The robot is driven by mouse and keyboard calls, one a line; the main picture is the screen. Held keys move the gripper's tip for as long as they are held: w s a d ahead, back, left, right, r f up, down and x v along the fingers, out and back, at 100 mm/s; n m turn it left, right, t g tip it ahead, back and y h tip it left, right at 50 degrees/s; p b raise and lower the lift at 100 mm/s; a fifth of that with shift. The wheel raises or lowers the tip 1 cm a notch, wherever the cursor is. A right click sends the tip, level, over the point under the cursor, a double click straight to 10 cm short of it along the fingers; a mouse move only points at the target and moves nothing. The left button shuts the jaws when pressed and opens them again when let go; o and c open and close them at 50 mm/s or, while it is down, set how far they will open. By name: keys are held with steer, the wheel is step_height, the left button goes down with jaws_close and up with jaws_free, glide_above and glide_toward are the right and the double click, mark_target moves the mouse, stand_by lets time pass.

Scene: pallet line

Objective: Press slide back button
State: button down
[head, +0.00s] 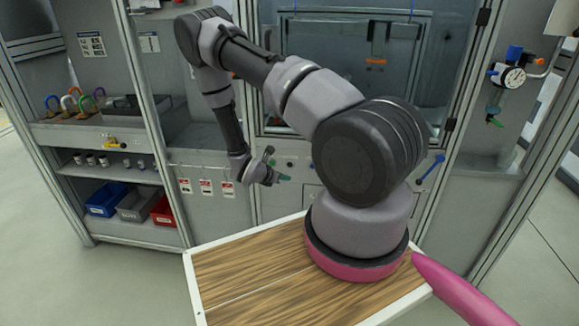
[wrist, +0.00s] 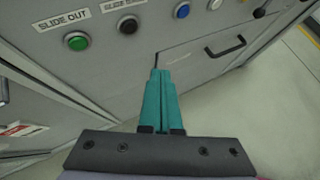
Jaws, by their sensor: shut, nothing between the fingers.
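In the wrist view a black round button (wrist: 128,25) sits on the grey panel under a label that starts with "SLIDE"; the rest of the label is hard to read. To its left is a green button (wrist: 77,41) labelled "SLIDE OUT". My gripper's teal fingers (wrist: 160,74) are shut together and empty. Their tips appear below and right of the black button in the picture, and no button lies at the tips. In the head view my gripper (head: 284,178) is at the cabinet front, near the small button row.
In the head view, bins (head: 103,200) and a shelf stand left, and a gauge (head: 513,77) hangs right.

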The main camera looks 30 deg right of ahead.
steer(key=shift+w+d, duration=0.6)
steer(key=shift+w, duration=0.25)
steer(key=shift+w+d, duration=0.55)
steer(key=shift+w, duration=0.25)
steer(key=shift+w+d, duration=0.6)
steer(key=shift+w, duration=0.25)
steer(key=shift+w, duration=0.1)
steer(key=shift+w+d, duration=0.25)
steer(key=shift+w+d, duration=0.25)
steer(key=shift+w, duration=0.1)
stand_by(1.0)
steer(key=shift+a, duration=0.1)
steer(key=shift+s+a, duration=0.4)
steer(key=shift+s, duration=0.3)
steer(key=shift+s+a, duration=0.7)
steer(key=shift+s, duration=0.35)
steer(key=shift+s+a, duration=0.7)
steer(key=shift+s, duration=0.3)
